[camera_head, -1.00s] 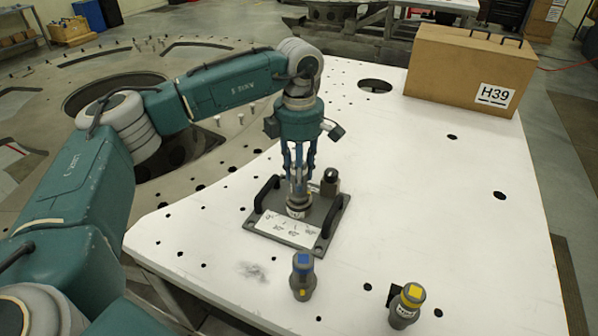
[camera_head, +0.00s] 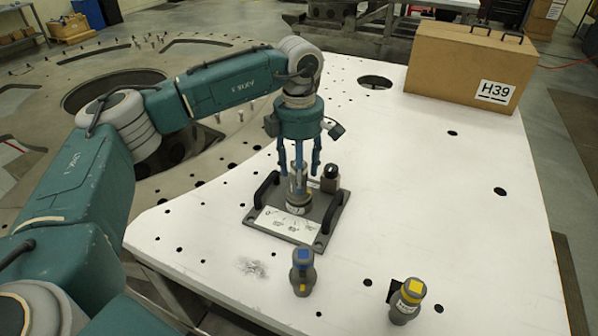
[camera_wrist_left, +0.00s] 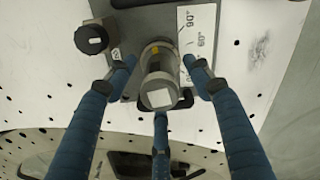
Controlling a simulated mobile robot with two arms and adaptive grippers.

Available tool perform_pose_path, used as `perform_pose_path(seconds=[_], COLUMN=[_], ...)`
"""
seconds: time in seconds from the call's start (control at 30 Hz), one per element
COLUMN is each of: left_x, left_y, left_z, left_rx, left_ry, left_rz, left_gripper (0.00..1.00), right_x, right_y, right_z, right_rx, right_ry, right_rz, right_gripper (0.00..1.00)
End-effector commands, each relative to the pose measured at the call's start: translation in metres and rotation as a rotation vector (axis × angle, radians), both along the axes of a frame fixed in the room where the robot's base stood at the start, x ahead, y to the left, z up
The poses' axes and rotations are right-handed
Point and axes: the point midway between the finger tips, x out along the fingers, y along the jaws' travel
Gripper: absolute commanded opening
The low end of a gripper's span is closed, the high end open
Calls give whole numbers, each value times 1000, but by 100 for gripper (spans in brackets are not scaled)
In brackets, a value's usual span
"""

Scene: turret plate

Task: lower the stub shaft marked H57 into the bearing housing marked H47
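A grey stub shaft (camera_head: 297,184) stands upright in the bearing housing (camera_head: 298,209) on the dark fixture plate. In the left wrist view its top (camera_wrist_left: 160,97) bears a pale square, with a yellow patch on the collar beyond. My left gripper (camera_head: 301,172) is above and around the shaft, its three blue fingers spread. In the left wrist view the fingers of the left gripper (camera_wrist_left: 160,88) are open, with gaps between the side fingers and the shaft. The marks H57 and H47 cannot be read. My right gripper is not in view.
The fixture plate (camera_head: 320,238) has black handles, a black-knobbed block (camera_head: 330,180) and a white angle scale. A blue-marked stub (camera_head: 303,273) and a yellow-marked stub (camera_head: 407,302) stand in front. A box marked H39 (camera_head: 455,75) is at the back right. The white table's right side is clear.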

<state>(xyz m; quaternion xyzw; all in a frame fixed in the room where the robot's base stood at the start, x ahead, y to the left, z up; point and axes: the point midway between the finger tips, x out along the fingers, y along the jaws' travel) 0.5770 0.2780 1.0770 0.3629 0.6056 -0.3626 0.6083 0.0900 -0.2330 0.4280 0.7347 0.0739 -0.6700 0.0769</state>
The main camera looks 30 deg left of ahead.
Motion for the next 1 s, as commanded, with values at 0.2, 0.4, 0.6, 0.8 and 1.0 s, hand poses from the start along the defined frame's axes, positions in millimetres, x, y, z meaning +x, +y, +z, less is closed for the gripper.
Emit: perform_pose_path(seconds=[0.2,0.4,0.6,0.8,1.0], left_x=[-1,0,0,0,-1], left_y=[0,0,0,-1,0], left_z=[-1,22,66,102,118], left_rx=[1,0,-1,0,0], left_ry=[4,-1,-3,-1,0], left_rz=[0,0,0,0,1], left_gripper=[51,51,51,51,51], right_x=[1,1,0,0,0], right_y=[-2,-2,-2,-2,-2], right_z=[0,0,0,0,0], right_rx=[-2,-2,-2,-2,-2], right_ry=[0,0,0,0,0], right_rz=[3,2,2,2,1], right_gripper=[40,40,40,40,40])
